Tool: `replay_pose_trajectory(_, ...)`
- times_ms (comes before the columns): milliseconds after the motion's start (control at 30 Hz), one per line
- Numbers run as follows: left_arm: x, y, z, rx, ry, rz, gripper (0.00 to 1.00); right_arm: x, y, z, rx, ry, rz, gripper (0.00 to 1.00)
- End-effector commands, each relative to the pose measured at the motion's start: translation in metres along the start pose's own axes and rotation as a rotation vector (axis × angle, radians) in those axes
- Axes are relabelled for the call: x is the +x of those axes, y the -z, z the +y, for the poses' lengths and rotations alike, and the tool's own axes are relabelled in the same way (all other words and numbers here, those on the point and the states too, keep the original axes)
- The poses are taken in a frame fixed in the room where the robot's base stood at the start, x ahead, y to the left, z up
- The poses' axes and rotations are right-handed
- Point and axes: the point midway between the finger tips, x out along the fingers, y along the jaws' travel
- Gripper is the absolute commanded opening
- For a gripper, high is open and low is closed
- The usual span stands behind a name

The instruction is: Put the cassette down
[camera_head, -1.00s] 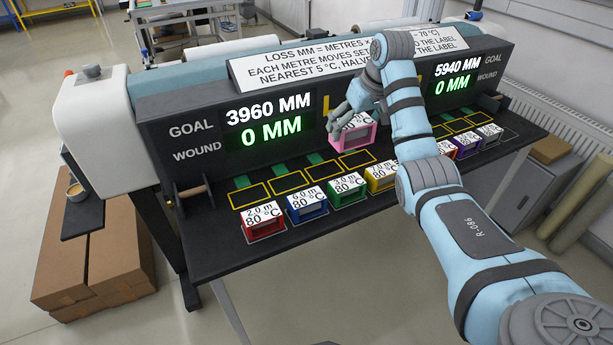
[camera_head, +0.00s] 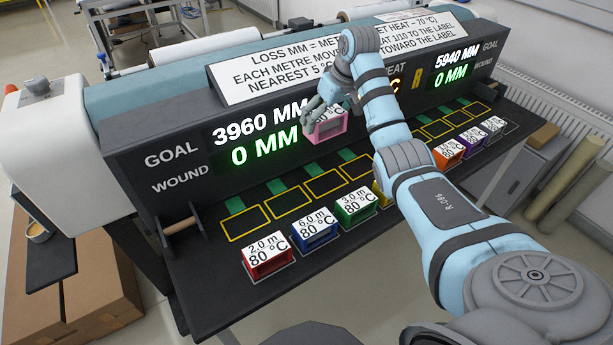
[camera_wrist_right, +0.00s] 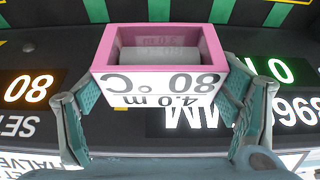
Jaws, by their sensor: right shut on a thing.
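The pink cassette (camera_head: 327,126) is in my right gripper (camera_head: 322,112), held in front of the machine's dark display panel and above the yellow-outlined slots. In the right wrist view the cassette (camera_wrist_right: 160,75) shows upside down, with a white label reading 4.0 m, 80 °C. The two fingers of my right gripper (camera_wrist_right: 160,105) press on its two sides. Below it, the yellow-outlined slots (camera_head: 283,204) on the left of the shelf look empty. My left gripper is not in view.
A front row on the black shelf (camera_head: 215,290) holds a red cassette (camera_head: 268,263), a blue cassette (camera_head: 315,233), a green cassette (camera_head: 355,206) and a yellow one partly hidden by my arm. Orange, purple and grey cassettes stand at the right. The display (camera_head: 255,135) reads goal 3960 MM, wound 0 MM.

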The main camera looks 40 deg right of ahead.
Motion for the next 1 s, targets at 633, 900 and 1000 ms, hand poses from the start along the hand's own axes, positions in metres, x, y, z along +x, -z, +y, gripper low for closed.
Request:
replay_pose_trajectory(633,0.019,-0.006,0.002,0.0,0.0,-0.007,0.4,0.162,-0.069,0.0,0.001,0.0,-0.004,0.51)
replay_pose_trajectory(900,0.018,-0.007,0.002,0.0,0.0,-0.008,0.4,0.166,-0.07,0.0,0.0,-0.001,-0.001,0.51)
replay_pose_trajectory(1000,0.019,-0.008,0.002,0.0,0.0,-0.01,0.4,0.168,-0.071,0.0,0.0,-0.001,-0.002,0.84)
